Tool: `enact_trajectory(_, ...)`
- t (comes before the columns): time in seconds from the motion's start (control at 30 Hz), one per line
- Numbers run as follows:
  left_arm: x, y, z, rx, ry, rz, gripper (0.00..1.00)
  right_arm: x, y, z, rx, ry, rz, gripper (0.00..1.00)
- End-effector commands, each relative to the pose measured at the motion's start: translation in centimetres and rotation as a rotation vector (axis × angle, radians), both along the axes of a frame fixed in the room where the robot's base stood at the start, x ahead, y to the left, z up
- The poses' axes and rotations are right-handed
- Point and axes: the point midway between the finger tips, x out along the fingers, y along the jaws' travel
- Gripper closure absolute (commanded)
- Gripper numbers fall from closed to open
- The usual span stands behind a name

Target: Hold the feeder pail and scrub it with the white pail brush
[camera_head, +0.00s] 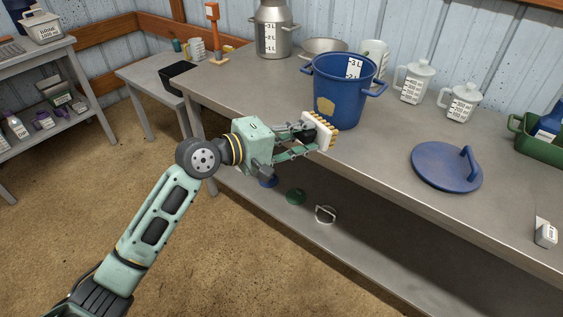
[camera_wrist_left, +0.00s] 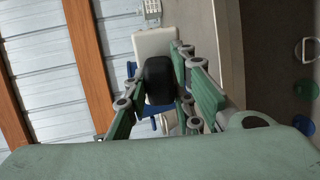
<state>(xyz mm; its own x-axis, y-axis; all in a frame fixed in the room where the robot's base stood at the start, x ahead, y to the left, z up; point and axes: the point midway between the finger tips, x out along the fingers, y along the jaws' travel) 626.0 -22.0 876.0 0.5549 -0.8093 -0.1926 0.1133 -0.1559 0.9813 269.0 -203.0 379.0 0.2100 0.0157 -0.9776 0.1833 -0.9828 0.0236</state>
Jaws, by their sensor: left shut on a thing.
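The blue feeder pail (camera_head: 345,92) stands upright on the grey workbench in the head view. It has side handles, a white scale strip and a tan dirty patch (camera_head: 324,107) on its near side. My left gripper (camera_head: 303,136) is shut on the white pail brush (camera_head: 317,132) by its dark handle, just in front of the pail's lower side. The yellowish bristles point toward the pail; I cannot tell whether they touch it. In the left wrist view the brush's white back (camera_wrist_left: 154,44) and black handle (camera_wrist_left: 158,80) show between the fingers. My right gripper is not in view.
On the workbench (camera_head: 395,160) a blue lid (camera_head: 446,165) lies to the right. White jugs (camera_head: 413,82), a metal can (camera_head: 272,32) and a bowl (camera_head: 325,47) stand behind. A green crate (camera_head: 540,140) is at the far right. The bench's front edge is near my gripper.

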Motion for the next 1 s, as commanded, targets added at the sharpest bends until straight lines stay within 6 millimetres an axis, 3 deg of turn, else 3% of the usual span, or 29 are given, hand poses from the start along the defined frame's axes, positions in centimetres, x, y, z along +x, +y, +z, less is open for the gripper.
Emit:
enact_trajectory(0.03,1.4,0.5,-2.9,-0.066,-0.032,0.071,0.98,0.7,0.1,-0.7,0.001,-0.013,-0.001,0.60)
enact_trajectory(0.13,3.9,2.2,-4.9,-0.143,-0.109,0.197,0.98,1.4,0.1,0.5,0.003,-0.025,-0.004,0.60)
enact_trajectory(0.27,5.6,3.9,-6.5,-0.188,-0.174,0.298,0.98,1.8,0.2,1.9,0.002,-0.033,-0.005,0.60)
enact_trajectory(0.47,6.6,4.4,-6.9,-0.205,-0.206,0.343,0.98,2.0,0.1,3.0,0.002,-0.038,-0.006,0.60)
enact_trajectory(1.0,9.3,2.3,-6.5,-0.203,-0.204,0.340,0.98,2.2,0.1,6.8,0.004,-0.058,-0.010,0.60)
